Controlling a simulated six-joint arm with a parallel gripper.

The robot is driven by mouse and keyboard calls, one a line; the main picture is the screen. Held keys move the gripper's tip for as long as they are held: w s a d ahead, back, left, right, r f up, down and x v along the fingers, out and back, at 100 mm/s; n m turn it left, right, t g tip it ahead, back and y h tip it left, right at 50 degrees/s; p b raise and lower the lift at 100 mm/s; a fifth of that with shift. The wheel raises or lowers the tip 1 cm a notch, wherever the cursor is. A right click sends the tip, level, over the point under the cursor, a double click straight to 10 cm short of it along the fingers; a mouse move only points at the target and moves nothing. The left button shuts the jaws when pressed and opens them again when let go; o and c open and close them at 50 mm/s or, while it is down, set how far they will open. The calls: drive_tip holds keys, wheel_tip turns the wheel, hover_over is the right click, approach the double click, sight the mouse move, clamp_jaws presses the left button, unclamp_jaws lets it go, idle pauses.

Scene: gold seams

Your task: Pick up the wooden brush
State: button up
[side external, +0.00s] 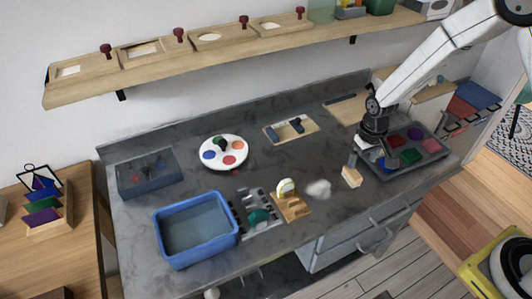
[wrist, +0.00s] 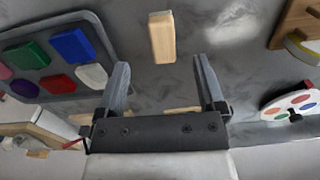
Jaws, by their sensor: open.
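The wooden brush looks like a small light-wood block (side external: 351,177) on the grey counter, just left of the tray of coloured pieces. In the wrist view the same block (wrist: 162,40) lies ahead of my gripper (wrist: 160,68), roughly in line with the gap between the fingers and apart from them. Its bristles cannot be made out clearly. My gripper (side external: 373,152) is open and empty, above the counter close to the block in the side view.
A grey tray (side external: 438,153) of coloured pieces stands right of the block. A whitish patch (side external: 318,188) and a wooden stand (side external: 292,207) are left of it. A blue tub (side external: 162,232), round palette (side external: 205,144) and wooden holder (side external: 271,130) stand farther left. A shelf (side external: 150,72) runs along the wall.

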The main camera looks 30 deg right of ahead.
sight(356, 174)
drive_tip(key=shift+f, duration=0.1)
drive_tip(key=shift+f, duration=1.2)
drive_tip(key=shift+f, duration=0.1)
drive_tip(key=shift+w+a+f, duration=0.1)
drive_tip(key=shift+w+f, duration=0.05)
drive_tip(key=shift+f, duration=1.1)
drive_tip(key=shift+w+f, duration=0.15)
drive_tip(key=shift+f, duration=1.1)
clamp_jaws()
